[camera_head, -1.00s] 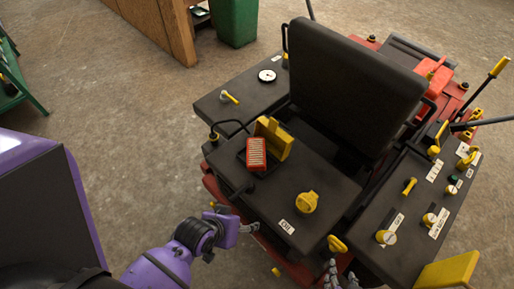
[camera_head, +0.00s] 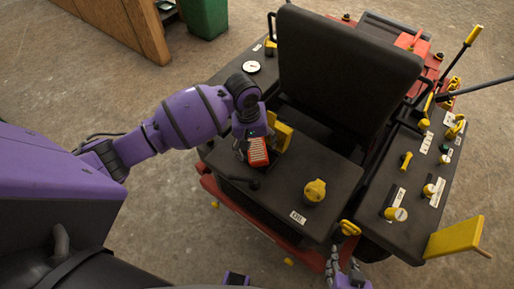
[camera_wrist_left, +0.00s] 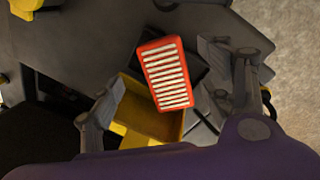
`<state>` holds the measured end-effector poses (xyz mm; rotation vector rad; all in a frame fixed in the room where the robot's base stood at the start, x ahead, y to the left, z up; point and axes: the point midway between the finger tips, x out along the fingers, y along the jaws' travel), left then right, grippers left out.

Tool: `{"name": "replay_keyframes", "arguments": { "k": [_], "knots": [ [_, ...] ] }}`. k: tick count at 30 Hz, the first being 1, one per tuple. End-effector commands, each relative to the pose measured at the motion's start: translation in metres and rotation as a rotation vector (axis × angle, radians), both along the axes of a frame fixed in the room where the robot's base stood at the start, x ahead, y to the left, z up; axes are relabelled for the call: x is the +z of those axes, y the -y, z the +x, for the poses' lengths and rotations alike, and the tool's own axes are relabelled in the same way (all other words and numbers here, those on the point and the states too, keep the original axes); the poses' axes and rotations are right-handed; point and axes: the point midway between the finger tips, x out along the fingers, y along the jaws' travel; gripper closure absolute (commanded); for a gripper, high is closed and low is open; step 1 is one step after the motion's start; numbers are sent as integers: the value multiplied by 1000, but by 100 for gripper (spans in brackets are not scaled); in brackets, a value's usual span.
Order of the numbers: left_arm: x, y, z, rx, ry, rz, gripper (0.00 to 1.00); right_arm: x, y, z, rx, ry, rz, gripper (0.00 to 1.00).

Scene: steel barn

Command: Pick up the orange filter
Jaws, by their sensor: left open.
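The orange filter (camera_head: 258,152) is a ribbed block with pale slats on the black deck of the machine, beside the open yellow housing (camera_head: 283,136). My left gripper (camera_head: 254,141) is above and around it, pointing down. In the left wrist view the filter (camera_wrist_left: 165,73) lies between the two spread fingers, with visible gaps on both sides. The yellow housing (camera_wrist_left: 150,125) shows just below it in that view. My left gripper is open and holds nothing. My right gripper (camera_head: 343,268) shows partly at the bottom edge; its jaw state is unclear.
The black seat (camera_head: 345,70) rises behind the filter. A yellow cap (camera_head: 315,191) stands on the deck to the right. A right-hand console (camera_head: 405,190) carries yellow levers and knobs. A round gauge (camera_head: 252,67) sits at the back left.

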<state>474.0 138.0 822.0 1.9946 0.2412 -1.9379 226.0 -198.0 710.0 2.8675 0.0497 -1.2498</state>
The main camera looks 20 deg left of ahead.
Motion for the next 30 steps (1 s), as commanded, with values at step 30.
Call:
{"name": "replay_keyframes", "arguments": {
  "k": [30],
  "knots": [
    [-60, -6, 27, 80, -17, 31, 28, -6, 0, 0, -1, -3, -1, 60]
  ]
}}
